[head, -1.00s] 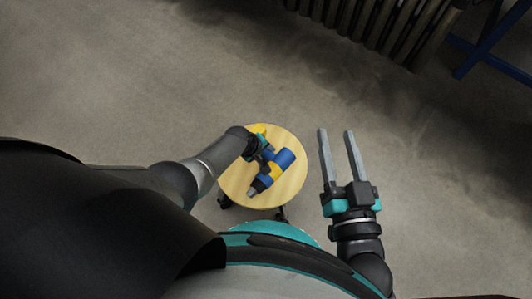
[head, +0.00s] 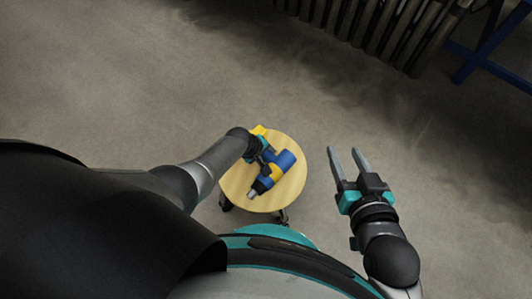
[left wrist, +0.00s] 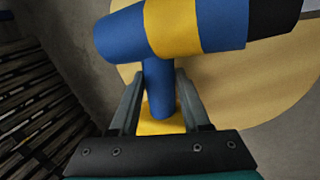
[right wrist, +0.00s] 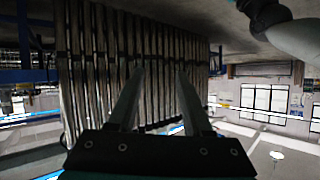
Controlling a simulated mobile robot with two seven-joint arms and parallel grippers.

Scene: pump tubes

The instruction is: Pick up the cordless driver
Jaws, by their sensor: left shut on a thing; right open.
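The cordless driver (head: 277,171) is blue with a yellow band and a dark nose. In the head view it is over the round wooden stool top (head: 288,199); I cannot tell whether it touches the top. My left gripper (head: 264,153) is shut on its blue handle. In the left wrist view, the driver's body (left wrist: 215,25) lies across the top, and the left gripper's fingers (left wrist: 160,95) stand on both sides of the handle, with the yellow base below. My right gripper (head: 348,163) is open and empty, right of the stool; its fingers also show in the right wrist view (right wrist: 158,100).
A rack of long dark tubes (head: 370,25) stands at the back, with a blue metal frame (head: 490,45) to its right. The grey floor (head: 130,80) around the stool is clear.

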